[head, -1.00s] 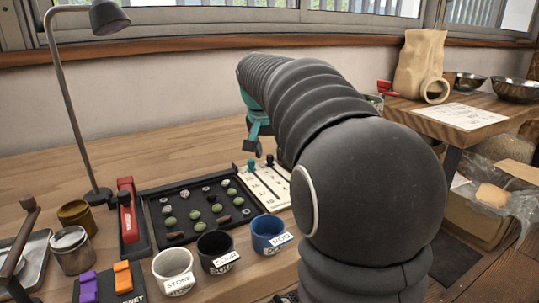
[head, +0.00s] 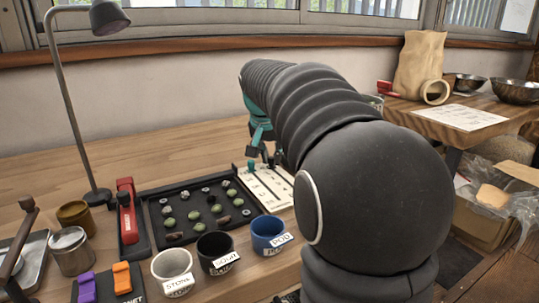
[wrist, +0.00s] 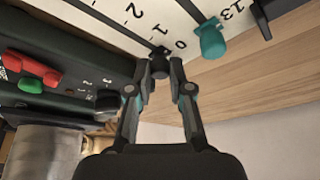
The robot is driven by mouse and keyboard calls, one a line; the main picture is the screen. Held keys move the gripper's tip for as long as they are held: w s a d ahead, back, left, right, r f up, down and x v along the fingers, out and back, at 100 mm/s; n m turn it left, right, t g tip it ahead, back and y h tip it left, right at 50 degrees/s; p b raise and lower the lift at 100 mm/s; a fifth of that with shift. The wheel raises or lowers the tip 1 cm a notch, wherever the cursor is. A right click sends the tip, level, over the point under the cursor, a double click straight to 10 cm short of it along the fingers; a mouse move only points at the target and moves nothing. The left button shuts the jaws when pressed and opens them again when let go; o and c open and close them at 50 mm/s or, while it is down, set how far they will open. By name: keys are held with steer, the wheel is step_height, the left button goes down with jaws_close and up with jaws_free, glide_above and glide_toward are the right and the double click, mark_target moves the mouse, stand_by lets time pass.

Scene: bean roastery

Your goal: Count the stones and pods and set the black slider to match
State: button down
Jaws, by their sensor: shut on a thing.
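The white count board (head: 251,182) lies at the tray's right, with columns of numbers. In the wrist view, my gripper (wrist: 160,66) is shut on the black slider's knob (wrist: 159,54), beside the 0 mark. The teal slider (wrist: 210,40) stands apart, near 13; it also shows in the head view (head: 251,166). My gripper (head: 263,154) is partly hidden by my arm in the head view. The black tray (head: 150,222) holds several green beans, pale ringed pieces and dark brown pieces; I cannot surely tell which are stones or pods.
A red-handled tool (head: 126,207) and a lamp (head: 98,196) stand left. The wood behind the tray is clear.

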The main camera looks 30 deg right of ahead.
steer(key=s+b, duration=0.2)
steer(key=s, duration=0.8)
steer(key=shift+s+d, duration=0.15)
steer(key=shift+s, duration=0.05)
steer(key=c, duration=1.1)
jaws_free()
steer(key=shift+o, duration=0.2)
steer(key=v, duration=1.2)
